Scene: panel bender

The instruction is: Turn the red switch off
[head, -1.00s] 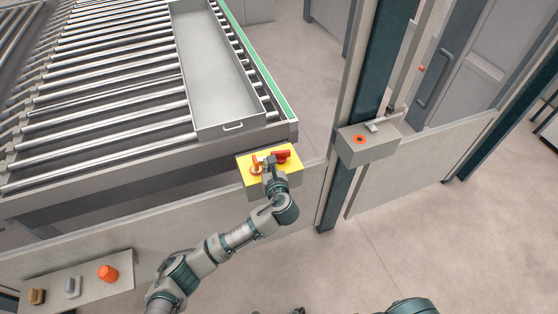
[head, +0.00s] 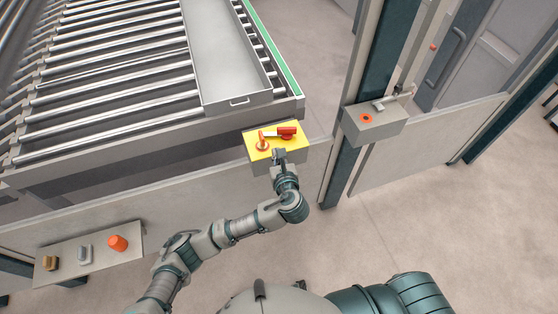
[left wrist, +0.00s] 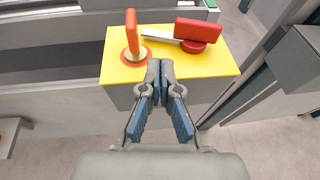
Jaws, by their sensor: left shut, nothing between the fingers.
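A yellow-topped box (head: 258,153) stands at the end of the roller conveyor. On it is a red switch with an upright handle on a round red base (head: 262,143), which also shows at the left of the box in the left wrist view (left wrist: 131,36). Beside it a red-handled lever (head: 287,133) lies flat, with a pale metal bar pointing left toward the upright handle; it also shows in the left wrist view (left wrist: 198,31). My left gripper (head: 279,153) is shut and empty at the box's near edge, apart from both handles. It fills the middle of the left wrist view (left wrist: 160,65). My right gripper is out of view.
A grey box with a red-orange button (head: 366,118) is mounted right of the post. A panel with an orange knob (head: 118,242) and two other knobs is at lower left. A grey tray (head: 232,103) lies on the rollers. A low wall (head: 150,193) runs below the conveyor.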

